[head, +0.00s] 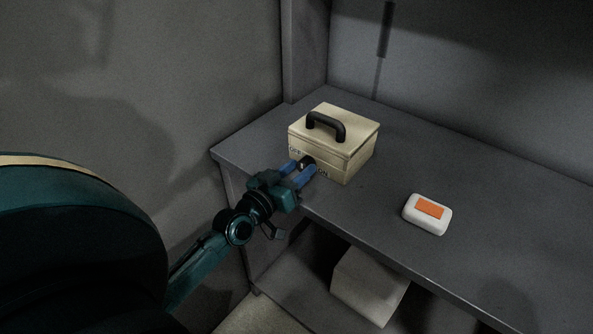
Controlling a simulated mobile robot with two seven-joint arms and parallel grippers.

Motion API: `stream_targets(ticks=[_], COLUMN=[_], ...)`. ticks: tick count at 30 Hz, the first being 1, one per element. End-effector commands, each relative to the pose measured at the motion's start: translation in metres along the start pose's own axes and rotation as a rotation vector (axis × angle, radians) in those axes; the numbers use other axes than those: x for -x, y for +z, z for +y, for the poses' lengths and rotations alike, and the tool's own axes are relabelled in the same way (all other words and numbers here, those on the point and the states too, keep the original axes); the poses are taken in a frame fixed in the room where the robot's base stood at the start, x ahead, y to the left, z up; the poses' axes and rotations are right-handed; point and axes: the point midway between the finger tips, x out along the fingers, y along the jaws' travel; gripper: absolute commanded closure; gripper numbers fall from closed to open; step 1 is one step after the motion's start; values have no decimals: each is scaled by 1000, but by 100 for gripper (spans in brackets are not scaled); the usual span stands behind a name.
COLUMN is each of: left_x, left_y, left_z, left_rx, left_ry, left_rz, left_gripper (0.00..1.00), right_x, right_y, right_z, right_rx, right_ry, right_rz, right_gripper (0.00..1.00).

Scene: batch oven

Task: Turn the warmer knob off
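The warmer (357,151) is a cream box with a lid and a black arched handle (326,125), standing near the left end of the grey counter. Its front has "OFF" lettering at the left and "ON" at the right. A small dark knob (307,161) sits between these words, partly hidden by my gripper. My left gripper (301,167) is at the front of the warmer, with its blue fingers apart on either side of the knob. I cannot tell whether they touch it. The knob's pointing direction is unclear. My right gripper is not in view.
A white rounded box with an orange top patch (430,209) lies on the counter (470,250) to the right of the warmer. A pale block (368,284) stands on the lower shelf. A wall and upright post (305,45) stand behind. The counter's right part is clear.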

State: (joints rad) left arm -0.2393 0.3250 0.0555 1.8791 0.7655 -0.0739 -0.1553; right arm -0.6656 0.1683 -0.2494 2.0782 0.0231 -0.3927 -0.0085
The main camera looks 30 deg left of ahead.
Motion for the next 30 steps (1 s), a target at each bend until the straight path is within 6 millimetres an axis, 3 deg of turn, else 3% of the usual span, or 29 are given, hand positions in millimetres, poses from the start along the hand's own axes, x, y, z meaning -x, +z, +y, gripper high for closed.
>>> stream_targets(ticks=[5,14,20,30], left_x=[0,5,35,104], left_y=[1,2,4,3], left_z=[0,0,-1,0], left_rx=[-2,-3,-5,-3], left_ry=[0,-1,-1,0], left_rz=[-2,-4,-7,-7], left_gripper=[47,47,47,47], right_x=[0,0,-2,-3], right_y=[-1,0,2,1], right_z=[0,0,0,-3], right_rx=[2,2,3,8], right_ry=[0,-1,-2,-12], right_rz=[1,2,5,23], right_gripper=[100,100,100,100])
